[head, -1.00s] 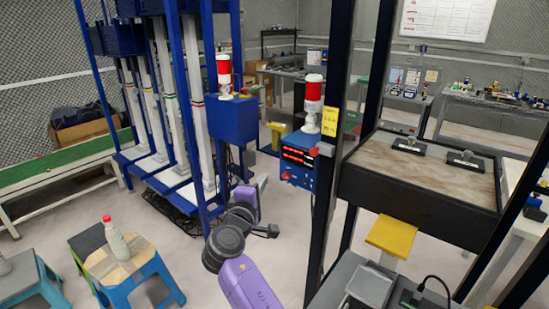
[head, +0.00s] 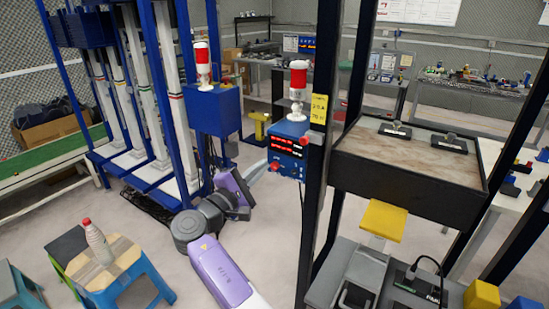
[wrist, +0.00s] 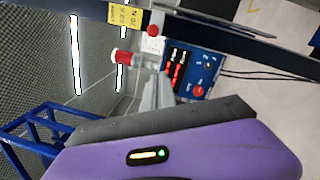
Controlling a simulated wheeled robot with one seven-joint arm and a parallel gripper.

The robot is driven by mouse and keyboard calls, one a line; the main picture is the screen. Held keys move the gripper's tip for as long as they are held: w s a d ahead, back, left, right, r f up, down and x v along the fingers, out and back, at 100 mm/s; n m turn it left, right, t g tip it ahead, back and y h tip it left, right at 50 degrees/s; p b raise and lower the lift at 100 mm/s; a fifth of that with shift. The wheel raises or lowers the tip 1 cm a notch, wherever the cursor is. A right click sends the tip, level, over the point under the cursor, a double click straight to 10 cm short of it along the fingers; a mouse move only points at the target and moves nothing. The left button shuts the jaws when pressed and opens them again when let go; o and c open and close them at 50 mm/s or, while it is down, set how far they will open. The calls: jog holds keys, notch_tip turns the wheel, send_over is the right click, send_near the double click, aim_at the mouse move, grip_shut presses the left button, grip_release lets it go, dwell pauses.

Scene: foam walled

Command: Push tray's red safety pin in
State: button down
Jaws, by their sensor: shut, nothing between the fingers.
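The tray (head: 345,165) is a dark box with a worn brown top, held between dark blue posts at the right of the head view. A small red knob (head: 304,139), which looks like the safety pin, sticks out left of the near post beside the tray's left end. It also shows in the wrist view (wrist: 153,31), by the yellow label. How far it stands out is unclear. My gripper (wrist: 160,78) is shut and empty in the wrist view, apart from and below the red knob. In the head view its fingertips are hard to make out.
A blue control box (head: 289,150) with red displays, its own red button (head: 275,166) and a red-white lamp (head: 298,80) stands behind the post. Stools, one with a bottle (head: 98,243), are at lower left. Floor is open around my arm.

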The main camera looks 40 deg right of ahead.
jog(key=d+r+p, duration=0.2)
jog(key=d+p, duration=0.2)
jog(key=d, duration=0.6)
jog(key=shift+s+d+r+p, duration=0.15)
jog(key=shift+d+r+p, duration=0.1)
jog(key=shift+r+p, duration=0.15)
